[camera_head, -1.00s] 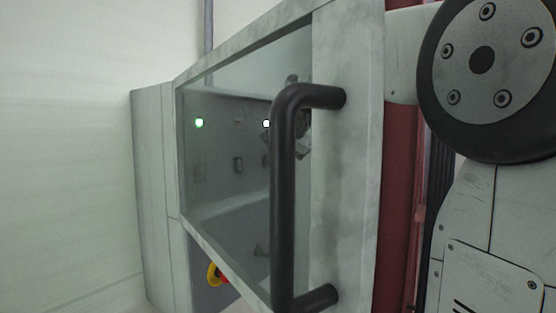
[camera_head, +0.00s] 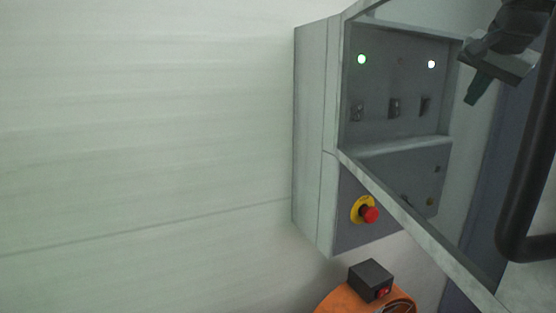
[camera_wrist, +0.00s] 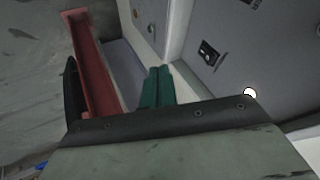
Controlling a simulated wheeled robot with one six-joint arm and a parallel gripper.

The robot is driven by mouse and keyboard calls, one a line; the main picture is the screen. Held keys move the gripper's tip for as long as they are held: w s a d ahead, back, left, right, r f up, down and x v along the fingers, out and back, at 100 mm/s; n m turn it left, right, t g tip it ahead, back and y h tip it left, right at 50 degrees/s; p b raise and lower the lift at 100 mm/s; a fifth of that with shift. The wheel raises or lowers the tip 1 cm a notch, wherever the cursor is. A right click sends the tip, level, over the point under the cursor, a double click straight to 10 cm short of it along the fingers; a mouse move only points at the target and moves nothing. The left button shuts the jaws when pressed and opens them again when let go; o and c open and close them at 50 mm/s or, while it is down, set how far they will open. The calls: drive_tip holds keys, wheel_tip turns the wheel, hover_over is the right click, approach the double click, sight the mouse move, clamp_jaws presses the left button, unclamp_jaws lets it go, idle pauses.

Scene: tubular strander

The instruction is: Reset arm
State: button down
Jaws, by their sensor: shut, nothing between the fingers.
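My gripper (camera_head: 474,95) shows at the upper right of the head view, to the right of a grey control panel (camera_head: 385,85). It appears to be seen through the clear pane of a framed door. In the wrist view its green fingers (camera_wrist: 158,76) lie together, shut and empty. The panel carries a lit green light (camera_head: 361,59), a lit white light (camera_head: 431,64) and several dark switches. In the wrist view the white light (camera_wrist: 250,93) and a switch (camera_wrist: 209,52) are to the right of the fingers. I see no contact with the panel.
The door's black handle (camera_head: 526,175) is at the right edge. A red emergency stop (camera_head: 369,214) on a yellow ring sits below the panel. A black box with a red switch (camera_head: 371,280) sits on something orange. A pale wall (camera_head: 140,130) fills the left. A red beam (camera_wrist: 92,65) is left of the fingers.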

drive_tip(key=s+a+f+n+g, duration=0.2)
drive_tip(key=s+a+f+n, duration=0.2)
drive_tip(key=s+f, duration=0.4)
drive_tip(key=s+a+f+n+g+y, duration=0.1)
drive_tip(key=s+a+f+n, duration=0.2)
drive_tip(key=s+a+f, duration=0.4)
drive_tip(key=s+a+f+n+g, duration=0.2)
drive_tip(key=s+a+f+n, duration=0.2)
drive_tip(key=s+f, duration=0.6)
wheel_tip(320, 180, down, 2)
drive_tip(key=shift+s+a+f+n+g+y, duration=0.15)
drive_tip(key=shift+a+n+g+y, duration=0.15)
drive_tip(key=shift+a, duration=0.9)
